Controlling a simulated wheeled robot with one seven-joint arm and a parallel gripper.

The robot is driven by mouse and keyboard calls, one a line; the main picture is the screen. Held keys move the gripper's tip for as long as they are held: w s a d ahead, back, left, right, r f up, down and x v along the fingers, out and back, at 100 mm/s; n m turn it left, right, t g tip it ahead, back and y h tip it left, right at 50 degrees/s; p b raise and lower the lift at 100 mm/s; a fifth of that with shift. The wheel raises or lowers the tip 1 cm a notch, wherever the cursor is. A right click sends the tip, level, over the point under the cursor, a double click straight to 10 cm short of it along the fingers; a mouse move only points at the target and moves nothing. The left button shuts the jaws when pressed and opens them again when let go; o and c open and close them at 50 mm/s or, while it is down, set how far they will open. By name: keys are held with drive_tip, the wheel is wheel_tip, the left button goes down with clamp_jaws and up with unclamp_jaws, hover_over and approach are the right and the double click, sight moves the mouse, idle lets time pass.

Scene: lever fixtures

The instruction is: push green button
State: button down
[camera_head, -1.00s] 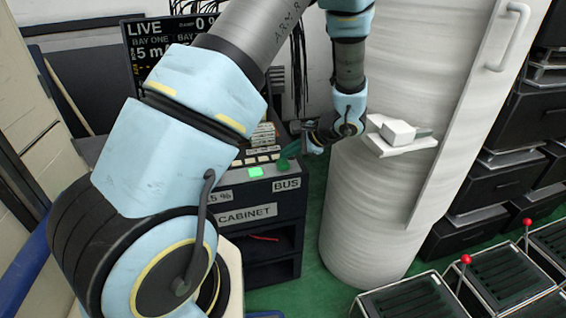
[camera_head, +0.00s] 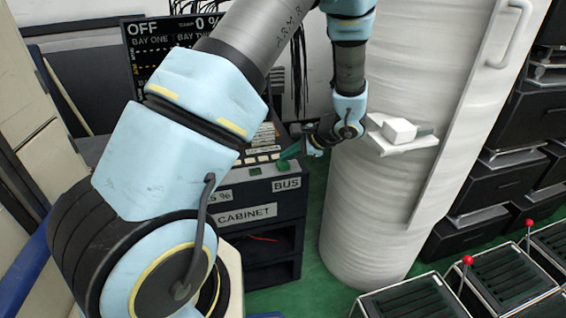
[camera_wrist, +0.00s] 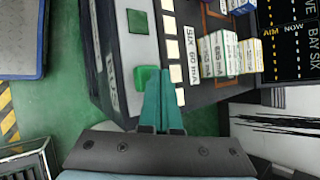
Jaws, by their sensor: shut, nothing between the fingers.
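The console top has two green square buttons. One button (camera_head: 255,171) is dark green and lies toward the front left corner; it also shows in the wrist view (camera_wrist: 138,21). The other green button (camera_head: 282,164) is nearer my gripper, and it shows in the wrist view (camera_wrist: 142,77) beside my fingertips. My gripper (camera_head: 289,154) is shut and empty, its teal fingers pointing down-left at the console. In the wrist view my gripper (camera_wrist: 161,76) overlaps the right edge of the nearer button. I cannot tell whether the tips touch it.
The console (camera_head: 248,192) carries BUS and CABINET labels and a row of pale keys. A screen (camera_head: 150,50) behind it reads OFF. A large white cylinder (camera_head: 365,220) with a small ledge (camera_head: 402,143) stands close right of my gripper. Black racks (camera_head: 500,180) stand farther right.

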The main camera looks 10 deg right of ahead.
sight(287, 163)
drive_tip(key=shift+r+p, duration=0.65)
drive_tip(key=shift+r, duration=0.35)
wheel_tip(287, 163, up, 6)
drive_tip(key=p, duration=0.4)
idle(0.3)
